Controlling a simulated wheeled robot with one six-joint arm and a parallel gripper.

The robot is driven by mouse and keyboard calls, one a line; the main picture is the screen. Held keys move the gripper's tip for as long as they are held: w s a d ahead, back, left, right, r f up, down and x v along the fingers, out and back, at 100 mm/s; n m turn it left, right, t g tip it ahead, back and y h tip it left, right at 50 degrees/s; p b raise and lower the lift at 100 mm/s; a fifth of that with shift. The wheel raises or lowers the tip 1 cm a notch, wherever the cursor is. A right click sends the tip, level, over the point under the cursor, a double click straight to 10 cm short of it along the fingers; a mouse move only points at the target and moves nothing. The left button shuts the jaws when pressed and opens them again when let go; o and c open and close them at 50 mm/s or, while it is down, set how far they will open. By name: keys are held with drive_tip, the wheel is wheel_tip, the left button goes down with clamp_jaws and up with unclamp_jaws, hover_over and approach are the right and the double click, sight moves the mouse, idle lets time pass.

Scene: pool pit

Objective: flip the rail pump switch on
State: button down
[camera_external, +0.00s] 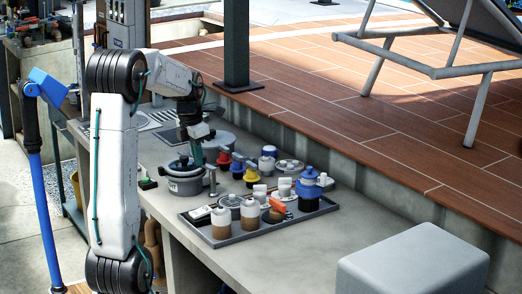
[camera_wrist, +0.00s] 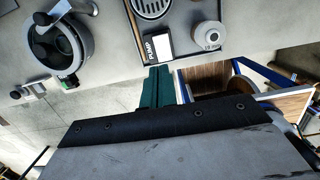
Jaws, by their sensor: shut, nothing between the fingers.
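A small plate lettered PUMP (camera_wrist: 158,46), white with a dark label strip, lies at the tray's edge in the wrist view. A small white-and-dark piece (camera_external: 200,212) at the tray's near left corner in the external view looks like the same thing. Whether its switch is on or off cannot be told. My gripper (camera_external: 197,162) points down by the grey lidded pot in the external view. Its teal fingers (camera_wrist: 158,76) are shut and empty, and appear just below the PUMP plate in the wrist view. Contact is not visible.
The grey pot (camera_external: 184,179) stands left of the tray (camera_external: 250,236), which holds several bottles and caps. A small box with a green part (camera_external: 148,183) sits beside the pot near the counter edge. A grey block (camera_external: 412,262) is at front right. Bare counter lies between.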

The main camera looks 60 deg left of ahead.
sight(207, 208)
idle(0.3)
drive_tip(key=f, duration=0.4)
drive_tip(key=w+f, duration=0.1)
drive_tip(key=f, duration=0.4)
drive_tip(key=w+f, duration=0.1)
drive_tip(key=f, duration=0.4)
drive_tip(key=shift+w+f, duration=0.1)
drive_tip(key=shift+f, duration=0.2)
drive_tip(key=shift+s+r, duration=0.35)
drive_tip(key=shift+s, duration=0.4)
